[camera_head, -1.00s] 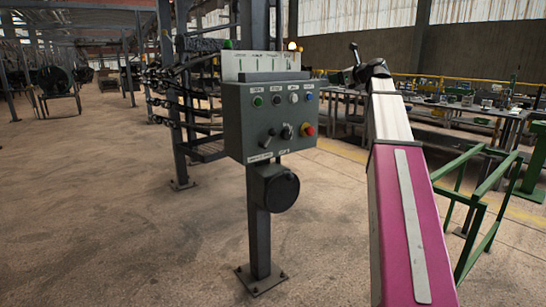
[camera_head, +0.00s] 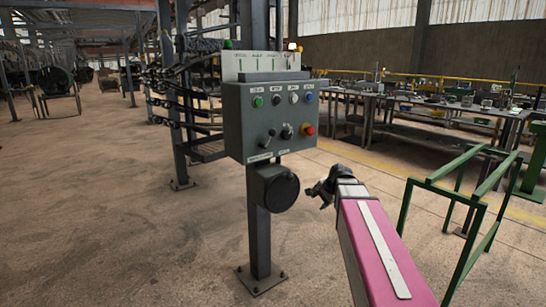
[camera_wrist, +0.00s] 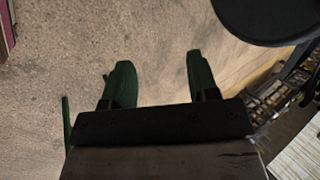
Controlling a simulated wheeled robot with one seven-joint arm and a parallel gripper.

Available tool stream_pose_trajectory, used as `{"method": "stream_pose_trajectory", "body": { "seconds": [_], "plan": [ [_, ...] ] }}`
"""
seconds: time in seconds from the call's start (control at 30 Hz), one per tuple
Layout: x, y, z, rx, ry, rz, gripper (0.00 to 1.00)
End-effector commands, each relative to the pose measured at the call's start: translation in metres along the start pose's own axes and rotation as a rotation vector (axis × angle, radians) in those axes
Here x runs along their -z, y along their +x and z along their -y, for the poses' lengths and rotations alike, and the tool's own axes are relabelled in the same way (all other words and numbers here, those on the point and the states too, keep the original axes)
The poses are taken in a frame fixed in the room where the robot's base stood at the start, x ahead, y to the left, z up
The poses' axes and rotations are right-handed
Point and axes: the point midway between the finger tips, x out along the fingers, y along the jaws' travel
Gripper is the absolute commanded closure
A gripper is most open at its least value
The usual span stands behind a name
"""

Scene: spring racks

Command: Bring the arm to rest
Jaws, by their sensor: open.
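My gripper (camera_wrist: 159,80) shows in the wrist view with its two dark green fingers apart and nothing between them, over bare concrete floor. In the head view my magenta and white arm rises from the bottom right, and its dark wrist end (camera_head: 325,187) is low, to the right of the control box's post. The fingers are too small to make out there. The grey control box (camera_head: 268,118) with buttons and switches stands on its post, above and left of my wrist and apart from it.
A round black part (camera_head: 276,188) hangs on the post below the box; a dark rounded shape (camera_wrist: 265,18) fills the wrist view's upper right. A green frame (camera_head: 408,207) stands right of my arm. Workbenches (camera_head: 440,103) line the back right. Open floor (camera_head: 90,200) lies to the left.

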Motion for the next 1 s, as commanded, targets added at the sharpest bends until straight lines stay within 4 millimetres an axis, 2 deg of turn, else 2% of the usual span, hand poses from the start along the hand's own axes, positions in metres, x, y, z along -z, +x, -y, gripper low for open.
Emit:
{"method": "stream_pose_trajectory", "body": {
  "seconds": [0.03,0.2,0.4,0.5,0.6,0.7,1.0],
  "plan": [
    [-0.014,0.012,-0.023,-0.047,-0.069,0.007,0.46],
    [-0.047,0.045,-0.089,-0.202,-0.332,0.040,0.46],
    [-0.084,0.070,-0.163,-0.371,-0.637,0.120,0.46],
    [-0.098,0.076,-0.192,-0.435,-0.761,0.165,0.46],
    [-0.107,0.079,-0.211,-0.479,-0.849,0.200,0.46],
    [-0.112,0.081,-0.222,-0.502,-0.900,0.222,0.46],
    [-0.113,0.082,-0.225,-0.511,-0.919,0.229,0.46]
  ]
}}
